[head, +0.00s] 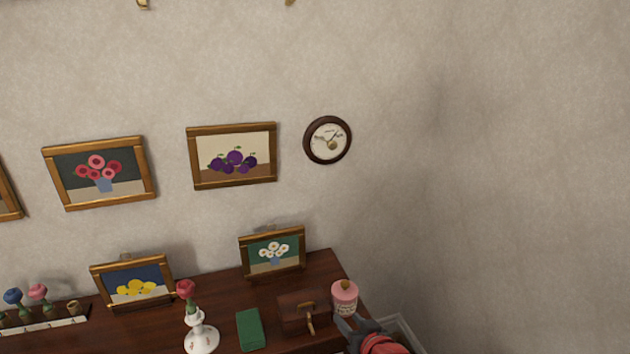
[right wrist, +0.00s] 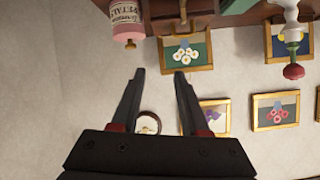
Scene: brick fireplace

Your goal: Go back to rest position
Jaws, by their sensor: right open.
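My right gripper (head: 357,327) is at the lower right of the head view, at the front right of the dark wooden mantel (head: 225,285), close to a pink jar (head: 344,298). In the right wrist view its two dark fingers (right wrist: 158,74) stand apart with nothing between them. That view looks upside down, with the pink jar (right wrist: 122,22) at the top left, beyond the fingertips. I cannot tell whether the gripper touches the jar. My left gripper is in neither view.
A brown box (head: 298,312), a green book (head: 251,330), a white vase (head: 201,333) with a red rose and small framed pictures (head: 273,252) stand on the mantel. Bare wall (head: 530,180) fills the right side.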

